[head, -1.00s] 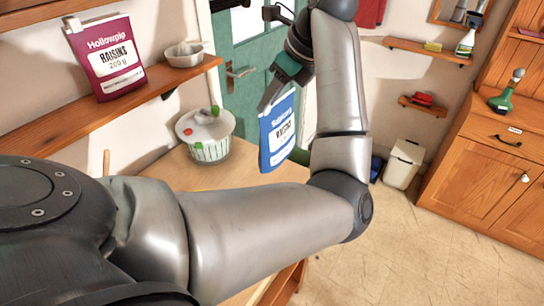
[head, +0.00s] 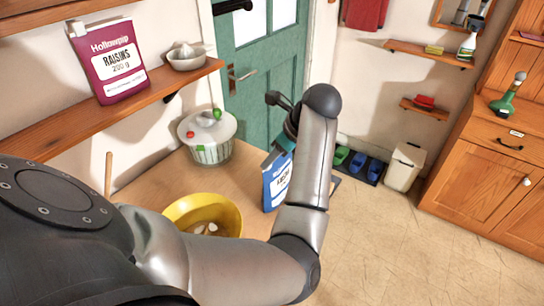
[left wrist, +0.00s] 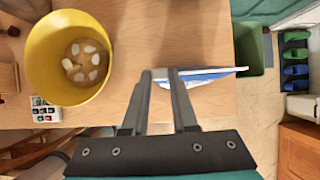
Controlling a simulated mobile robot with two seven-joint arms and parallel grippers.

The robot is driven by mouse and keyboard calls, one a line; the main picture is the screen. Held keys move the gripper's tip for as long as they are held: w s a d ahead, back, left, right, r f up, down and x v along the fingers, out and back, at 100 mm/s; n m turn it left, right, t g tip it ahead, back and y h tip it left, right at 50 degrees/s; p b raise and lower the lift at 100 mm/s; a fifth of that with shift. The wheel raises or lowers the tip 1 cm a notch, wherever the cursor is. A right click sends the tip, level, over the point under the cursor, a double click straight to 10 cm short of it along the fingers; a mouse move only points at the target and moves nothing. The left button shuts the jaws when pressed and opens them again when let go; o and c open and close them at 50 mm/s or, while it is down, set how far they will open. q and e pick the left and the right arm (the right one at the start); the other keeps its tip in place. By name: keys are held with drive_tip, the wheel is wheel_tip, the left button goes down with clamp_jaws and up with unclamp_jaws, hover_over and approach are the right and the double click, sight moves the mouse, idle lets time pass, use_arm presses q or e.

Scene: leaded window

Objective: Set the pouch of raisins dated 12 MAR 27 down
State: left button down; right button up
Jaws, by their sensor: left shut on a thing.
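A blue and white raisins pouch (head: 274,188) hangs upright from my left gripper (head: 276,158), near the table's right end. My forearm covers its right side, and I cannot read a date on it. In the left wrist view, the pouch (left wrist: 212,75) shows edge-on, with the shut fingers (left wrist: 160,76) at it, over or near the wooden table (left wrist: 195,30). I cannot tell whether its bottom touches the tabletop. A maroon raisins pouch (head: 120,70) stands on the wall shelf at the left. My right gripper is not in view.
A yellow bowl (head: 232,213) with pale pieces and a white salad spinner (head: 207,152) stand on the table. A white citrus juicer (head: 187,60) is on the shelf (head: 75,120). A small calculator-like device (left wrist: 45,112) lies beside the bowl. A green bin (left wrist: 250,40) stands past the table edge.

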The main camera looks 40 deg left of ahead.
use_arm(q)
drive_tip(key=shift+f, duration=0.1)
drive_tip(key=c, duration=0.7)
unclamp_jaws()
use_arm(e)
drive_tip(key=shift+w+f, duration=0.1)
